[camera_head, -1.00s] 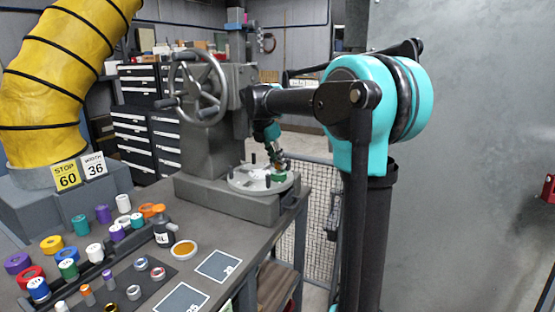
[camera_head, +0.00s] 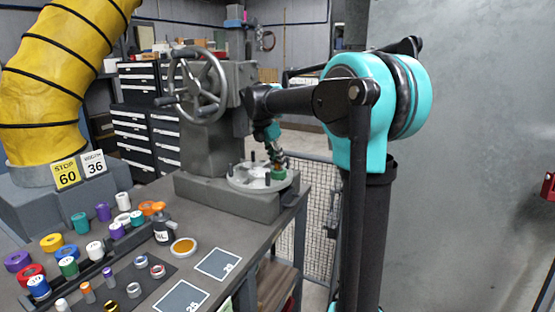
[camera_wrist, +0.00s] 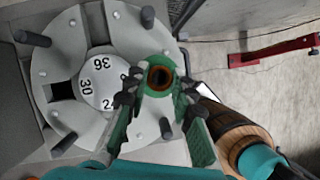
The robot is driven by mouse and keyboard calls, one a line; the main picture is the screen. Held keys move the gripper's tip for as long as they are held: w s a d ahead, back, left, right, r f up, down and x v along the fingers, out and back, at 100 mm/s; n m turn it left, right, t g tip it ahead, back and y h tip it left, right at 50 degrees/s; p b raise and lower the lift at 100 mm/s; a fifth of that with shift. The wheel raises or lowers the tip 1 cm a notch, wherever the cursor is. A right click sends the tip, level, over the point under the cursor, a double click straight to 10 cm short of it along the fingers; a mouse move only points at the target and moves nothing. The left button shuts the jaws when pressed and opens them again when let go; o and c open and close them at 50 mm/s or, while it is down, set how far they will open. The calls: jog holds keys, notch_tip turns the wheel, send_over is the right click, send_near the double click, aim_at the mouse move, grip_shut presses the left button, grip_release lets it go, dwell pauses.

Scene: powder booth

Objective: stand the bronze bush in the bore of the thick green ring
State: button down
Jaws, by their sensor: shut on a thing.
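The thick green ring (camera_head: 279,175) sits on the grey round plate (camera_head: 246,180) of the machine, near its right edge. In the wrist view the green ring (camera_wrist: 152,62) surrounds the bronze bush (camera_wrist: 160,78), whose end and dark hole face the camera. My gripper (camera_head: 277,163) is directly above the ring, pointing down. In the wrist view my gripper (camera_wrist: 158,92) has its two green fingers on either side of the bush, shut on it. The bush's lower end is hidden, so how deep it sits in the bore cannot be told.
Dark upright pegs (camera_wrist: 33,38) stand around the plate, one close to the fingers. A numbered disc (camera_wrist: 104,80) lies at its middle. The handwheel (camera_head: 198,87) rises behind. Coloured rings and bushes crowd the bench's left front.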

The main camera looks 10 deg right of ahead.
jog(key=shift+f, duration=0.5)
jog(key=c, duration=1.2)
grip_release()
jog(key=shift+r, duration=0.1)
